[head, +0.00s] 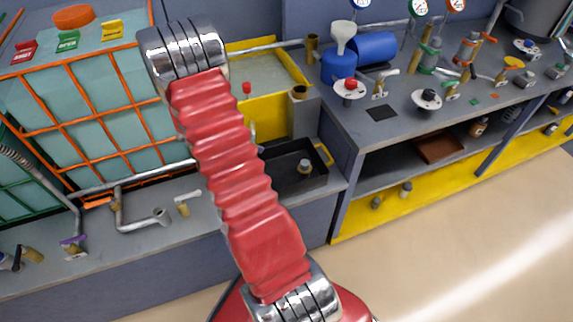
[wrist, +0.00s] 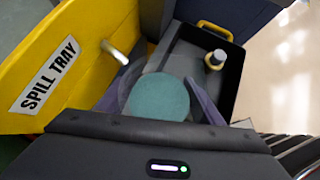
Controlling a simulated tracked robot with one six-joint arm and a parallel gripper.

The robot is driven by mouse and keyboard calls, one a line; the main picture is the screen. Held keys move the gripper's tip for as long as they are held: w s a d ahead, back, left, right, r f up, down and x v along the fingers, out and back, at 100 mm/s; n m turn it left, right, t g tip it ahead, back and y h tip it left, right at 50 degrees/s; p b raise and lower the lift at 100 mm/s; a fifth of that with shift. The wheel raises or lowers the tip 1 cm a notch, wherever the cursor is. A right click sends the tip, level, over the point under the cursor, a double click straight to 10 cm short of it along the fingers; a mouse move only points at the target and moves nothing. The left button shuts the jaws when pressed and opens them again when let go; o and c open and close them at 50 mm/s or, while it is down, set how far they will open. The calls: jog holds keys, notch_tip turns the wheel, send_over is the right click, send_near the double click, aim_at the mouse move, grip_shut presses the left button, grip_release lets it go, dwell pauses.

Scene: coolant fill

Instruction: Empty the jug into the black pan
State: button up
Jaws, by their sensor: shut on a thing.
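My gripper (wrist: 163,88) is shut on a round thing with a flat teal top (wrist: 160,98), which looks like the jug seen from above. Its purplish fingers lie on both sides of it. The black pan (wrist: 228,88) is just beyond it, to the upper right in the wrist view. The pan also shows in the head view (head: 279,178), on the lower grey ledge, with a yellow handle (head: 324,153). A small grey-topped fitting (wrist: 216,59) stands inside it. In the head view my red arm hides the gripper and jug. I see no liquid running into the pan.
A yellow spill tray (wrist: 75,60) stands left of the jug, with a pale tap lever (wrist: 114,52) close to the fingers. A grey bench (head: 440,110) with valves and a blue container (head: 339,67) is at the right. The floor in front is clear.

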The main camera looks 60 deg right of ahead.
jog(key=shift+s+d, duration=0.1)
jog(key=shift+s+r, duration=0.1)
jog(key=shift+s, duration=0.05)
dwell(0.3)
jog(key=shift+s+d+r+m+t+y, duration=0.1)
jog(key=shift+s+r+m+t+y, duration=0.1)
jog(key=shift+t+y, duration=0.15)
jog(key=shift+s+d+r+m+t+y, duration=0.1)
jog(key=shift+m+t+y, duration=0.15)
jog(key=shift+t, duration=0.2)
jog(key=shift+s+d+f+m+t+y+p, duration=0.2)
jog(key=shift+s+f+t+y, duration=0.2)
jog(key=shift+t, duration=0.35)
jog(key=shift+s+d+f+m+t+y+p, duration=0.1)
jog(key=shift+s+f+m+t+y+p, duration=0.2)
jog(key=shift+t, duration=0.45)
